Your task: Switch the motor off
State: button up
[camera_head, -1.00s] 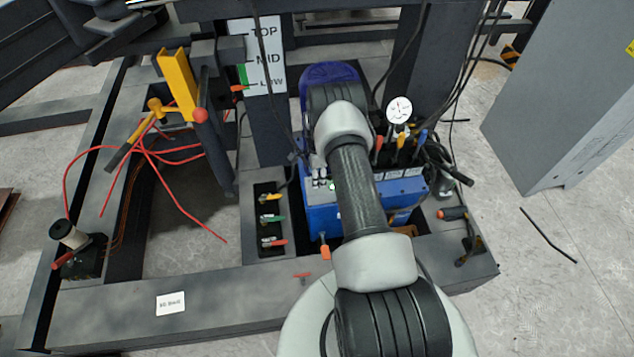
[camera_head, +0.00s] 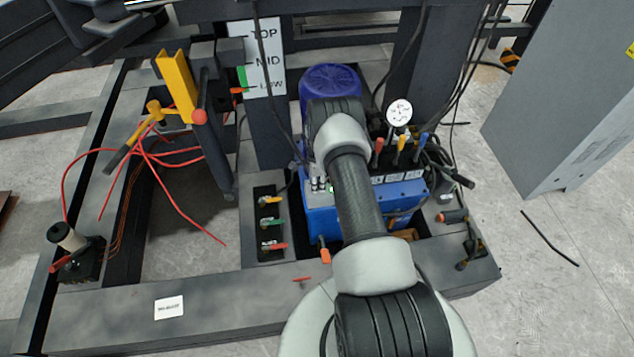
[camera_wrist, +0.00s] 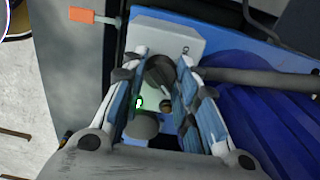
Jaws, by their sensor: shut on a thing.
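The motor (camera_head: 328,78) is a blue-purple finned body behind my arm, on top of the blue power unit (camera_head: 322,222). In the wrist view, its ribbed side (camera_wrist: 265,125) lies at the right. A light grey switch box (camera_wrist: 172,36) there carries a dark rotary knob (camera_wrist: 158,73) and a lit green lamp (camera_wrist: 139,103). My gripper (camera_wrist: 163,62) has its two fingers on either side of the knob and is shut on it. The knob's pointing direction is hard to read between the fingers. In the head view, my arm hides the gripper and the knob.
Coloured levers (camera_head: 401,145) and a round gauge (camera_head: 399,112) stand right of my arm. A valve panel (camera_head: 269,222) with small handles is at the left. An orange-handled lever (camera_wrist: 95,16) lies near the box. Black hoses hang close by.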

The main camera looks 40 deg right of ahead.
jog(key=c, duration=0.4)
jog(key=shift+n, duration=0.3)
jog(key=shift+f+n+b, duration=0.15)
jog(key=shift+n+b, duration=1.05)
jog(key=n+b, duration=0.1)
jog(key=n, duration=0.3)
jog(key=shift+n, duration=0.3)
jog(key=n, duration=1)
jog(key=shift+n, duration=0.3)
